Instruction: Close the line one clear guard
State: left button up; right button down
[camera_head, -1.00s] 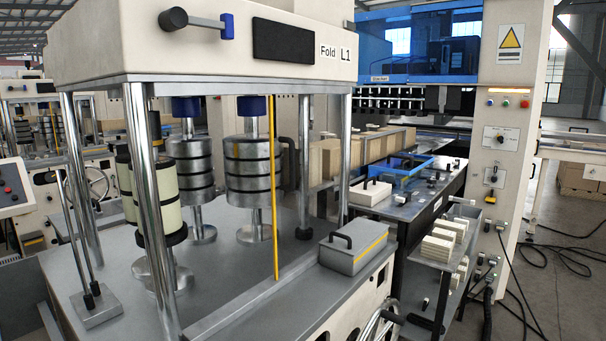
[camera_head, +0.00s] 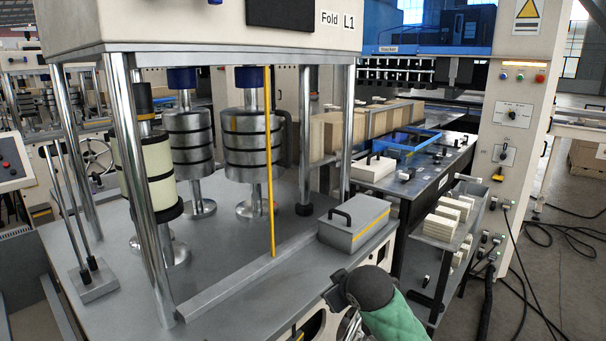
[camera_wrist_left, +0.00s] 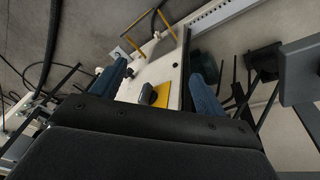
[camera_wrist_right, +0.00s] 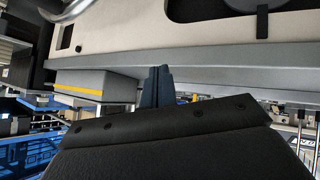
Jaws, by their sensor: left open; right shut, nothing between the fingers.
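A vertical yellow strip (camera_head: 270,165) stands at the front of the machine labelled Fold L1 (camera_head: 335,19), before the steel rollers. It may be the edge of the clear guard; the transparent pane itself I cannot make out. My right gripper (camera_head: 333,298) is low in front of the deck's front edge, below the grey box, apart from the strip. In the right wrist view its fingers (camera_wrist_right: 157,85) are together and empty. My left gripper (camera_wrist_left: 157,85) is open and empty above a cream panel with a yellow patch (camera_wrist_left: 158,94); it is outside the head view.
A grey lidded box (camera_head: 355,222) with a black handle and yellow stripe sits at the deck's front right corner. Steel posts (camera_head: 143,190) carry the machine's top. A side bench (camera_head: 432,185) with trays stands to the right. Cables lie on the right floor.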

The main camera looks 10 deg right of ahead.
jog(key=w+r+y, duration=0.1)
jog(key=w, duration=0.1)
jog(key=w+a+r+y, duration=0.1)
jog(key=w+r, duration=0.1)
jog(key=w+a+r+y, duration=0.1)
jog(key=w+r+y, duration=0.1)
jog(key=shift+m+g, duration=0.3)
jog(key=w+d+r+m+y, duration=0.3)
jog(key=r+y, duration=0.1)
jog(key=r, duration=0.5)
jog(key=w+d+r+m+g+y, duration=0.1)
jog(key=w+d+r+m+y, duration=0.25)
jog(key=r, duration=0.55)
jog(key=w+d+r+m+y, duration=0.2)
jog(key=w+r+m+y, duration=0.15)
jog(key=r, duration=0.65)
pick_arm(q)
notch_tip(320, 180, down, 22)
jog(key=a+y+p, duration=0.1)
jog(key=a+p, duration=0.1)
jog(key=p, duration=0.4)
jog(key=shift+s+a+f+g, duration=0.15)
jog(key=shift+a+g, duration=0.05)
jog(key=shift+g, duration=0.2)
pick_arm(e)
jog(key=a, duration=1.1)
jog(key=shift+w+a+f, duration=0.2)
jog(key=shift+w+f, duration=0.1)
jog(key=shift+f, duration=0.05)
